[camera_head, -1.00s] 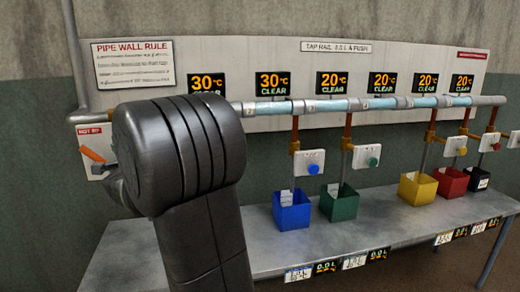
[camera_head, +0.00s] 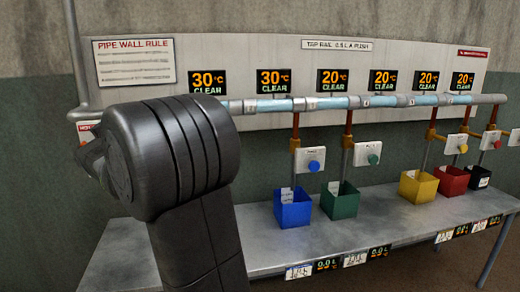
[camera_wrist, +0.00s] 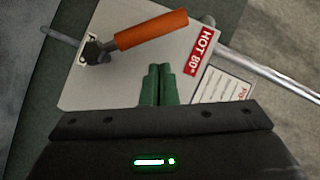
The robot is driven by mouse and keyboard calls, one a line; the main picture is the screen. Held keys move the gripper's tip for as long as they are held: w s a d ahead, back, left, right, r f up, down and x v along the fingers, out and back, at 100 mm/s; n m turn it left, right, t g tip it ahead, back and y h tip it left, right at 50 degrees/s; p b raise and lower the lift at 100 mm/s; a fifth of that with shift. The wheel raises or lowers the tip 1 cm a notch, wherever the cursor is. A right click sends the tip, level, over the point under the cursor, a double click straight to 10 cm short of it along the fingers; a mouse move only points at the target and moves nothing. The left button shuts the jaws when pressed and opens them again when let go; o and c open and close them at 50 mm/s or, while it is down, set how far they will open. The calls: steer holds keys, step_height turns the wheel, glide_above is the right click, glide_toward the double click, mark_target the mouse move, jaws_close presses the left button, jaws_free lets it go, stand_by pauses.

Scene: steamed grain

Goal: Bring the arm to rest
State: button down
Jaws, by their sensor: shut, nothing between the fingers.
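My gripper (camera_wrist: 158,84) shows in the wrist view with its two green fingers together and nothing between them. It points at a pale plate (camera_wrist: 120,20) with a red "HOT 80°" label (camera_wrist: 201,51) and an orange-handled lever (camera_wrist: 150,29). The fingertips overlap the plate's lower part in the picture; I cannot tell whether they touch it. In the head view my dark arm (camera_head: 175,155) stands at the left and hides the gripper and most of the plate.
A pipe (camera_head: 300,104) runs along the wall under several temperature displays. Blue (camera_head: 293,213), green (camera_head: 340,207), yellow (camera_head: 418,192) and red (camera_head: 452,182) boxes and a small dark box (camera_head: 479,178) stand on the grey bench (camera_head: 262,243). The bench between arm and blue box is bare.

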steer(key=s+d+r+n+h+b, duration=0.25)
steer(key=s+d+r, duration=0.35)
steer(key=s, duration=0.3)
steer(key=x, duration=1.1)
steer(key=w+d+f+m+t+y+b, duration=0.2)
steer(key=d+f+m+t+y+b, duration=0.4)
steer(key=m, duration=0.9)
steer(key=shift+d+f+b, duration=0.3)
steer(key=shift+d+f, duration=0.2)
steer(key=shift+d, duration=0.1)
stand_by(0.3)
